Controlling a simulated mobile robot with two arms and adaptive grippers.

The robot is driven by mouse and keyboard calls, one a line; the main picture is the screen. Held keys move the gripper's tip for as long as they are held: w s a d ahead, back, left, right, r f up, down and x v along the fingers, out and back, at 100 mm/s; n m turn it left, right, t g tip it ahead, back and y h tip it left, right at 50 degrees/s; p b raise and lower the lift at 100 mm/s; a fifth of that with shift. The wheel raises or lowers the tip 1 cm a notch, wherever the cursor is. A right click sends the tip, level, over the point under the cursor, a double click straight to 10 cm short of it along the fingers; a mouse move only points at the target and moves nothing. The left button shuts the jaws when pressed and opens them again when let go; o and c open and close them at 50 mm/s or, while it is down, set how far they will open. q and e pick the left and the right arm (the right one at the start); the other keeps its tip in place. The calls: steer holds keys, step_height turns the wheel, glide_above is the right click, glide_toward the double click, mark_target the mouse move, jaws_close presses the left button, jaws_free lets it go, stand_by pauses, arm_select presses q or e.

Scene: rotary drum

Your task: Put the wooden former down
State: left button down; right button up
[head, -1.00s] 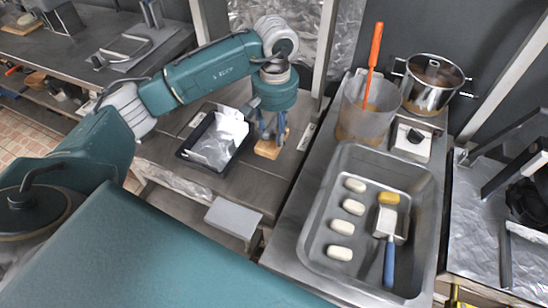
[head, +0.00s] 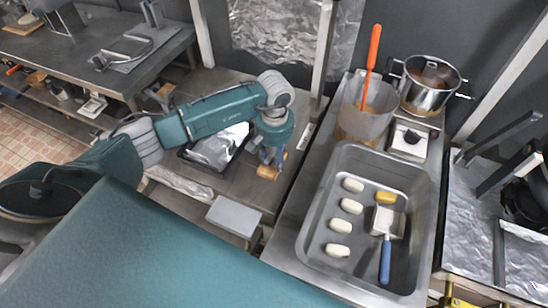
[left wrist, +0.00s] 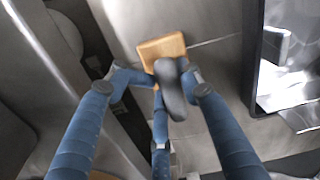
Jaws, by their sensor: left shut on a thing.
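The wooden former is a light wooden block (left wrist: 162,49) with a dark rounded handle, seen in the left wrist view. My left gripper (left wrist: 165,82) has its blue fingers closed around the handle. In the head view the former (head: 267,172) shows as a small wooden patch below my left gripper (head: 270,157), over the steel bench (head: 205,188). The fingers partly hide it. I cannot tell whether its underside touches the bench. My right gripper is not in view.
A black tray with crumpled foil (head: 218,146) lies just left of the gripper. A grey box (head: 233,216) stands nearer. To the right, a steel basin (head: 313,245) holds several white pieces, a yellow piece and a blue-handled tool. A pot (head: 432,85) and a clear jug (head: 362,112) stand behind.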

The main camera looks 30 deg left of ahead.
mark_target(274, 167)
arm_select(q)
steer(key=c, duration=1)
jaws_free()
steer(key=shift+f, duration=0.1)
steer(key=shift+r, duration=0.3)
step_height(274, 167, up, 12)
steer(key=b, duration=0.2)
steer(key=shift+s+f+b, duration=0.1)
steer(key=shift+f+b, duration=0.05)
steer(key=shift+b, duration=0.2)
